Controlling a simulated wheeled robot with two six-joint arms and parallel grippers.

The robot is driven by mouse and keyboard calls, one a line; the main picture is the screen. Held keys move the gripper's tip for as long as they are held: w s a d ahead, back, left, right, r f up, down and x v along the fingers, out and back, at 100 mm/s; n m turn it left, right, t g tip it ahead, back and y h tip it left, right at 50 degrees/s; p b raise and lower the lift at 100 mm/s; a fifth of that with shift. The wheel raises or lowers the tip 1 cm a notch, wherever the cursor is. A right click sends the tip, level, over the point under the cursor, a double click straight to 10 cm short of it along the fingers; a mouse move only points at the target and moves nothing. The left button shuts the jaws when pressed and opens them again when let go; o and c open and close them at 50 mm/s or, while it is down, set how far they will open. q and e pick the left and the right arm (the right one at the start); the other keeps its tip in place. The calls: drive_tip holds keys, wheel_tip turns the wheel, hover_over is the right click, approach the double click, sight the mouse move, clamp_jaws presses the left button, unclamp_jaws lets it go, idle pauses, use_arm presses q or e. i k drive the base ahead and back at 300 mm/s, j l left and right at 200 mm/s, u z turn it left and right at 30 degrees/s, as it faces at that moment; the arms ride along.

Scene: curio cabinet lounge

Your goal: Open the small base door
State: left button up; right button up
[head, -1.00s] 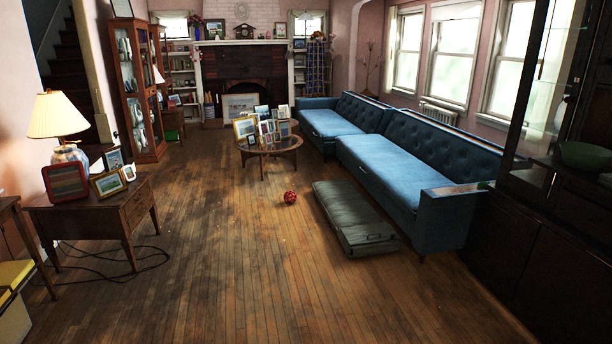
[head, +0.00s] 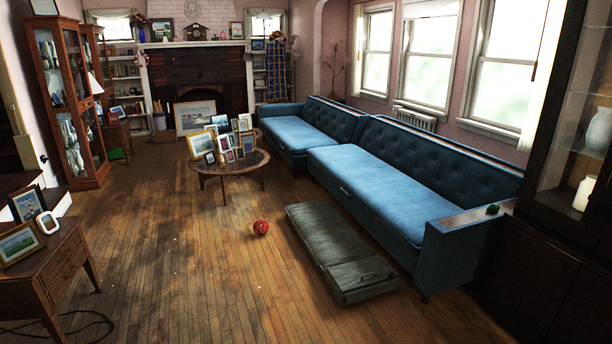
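A dark wooden cabinet stands at the right edge of the head view, with glass above and a base with dark door panels (head: 522,285) below. The base panels look shut, but they are dim and cut off by the frame edge. I cannot make out a handle on them. A white vase (head: 598,131) and a pale candle-like jar (head: 584,193) stand behind the cabinet's glass. Neither of my grippers is in view.
A blue sofa (head: 353,180) runs along the right, beside the cabinet. A grey-green case (head: 338,252) lies before it, with a red ball (head: 261,228) nearby. A round table (head: 228,170) holds picture frames. A side table (head: 45,270) stands left.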

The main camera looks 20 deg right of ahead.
sight(528, 282)
drive_tip(key=i+l+z, duration=0.15)
drive_tip(key=i+z, duration=1.05)
drive_tip(key=i+j+z, duration=0.2)
drive_tip(key=z, duration=0.25)
drive_tip(key=i+l+z, duration=0.25)
drive_tip(key=i+z, duration=0.25)
drive_tip(key=i+l+z, duration=0.1)
drive_tip(key=i+z, duration=0.7)
drive_tip(key=z, duration=0.15)
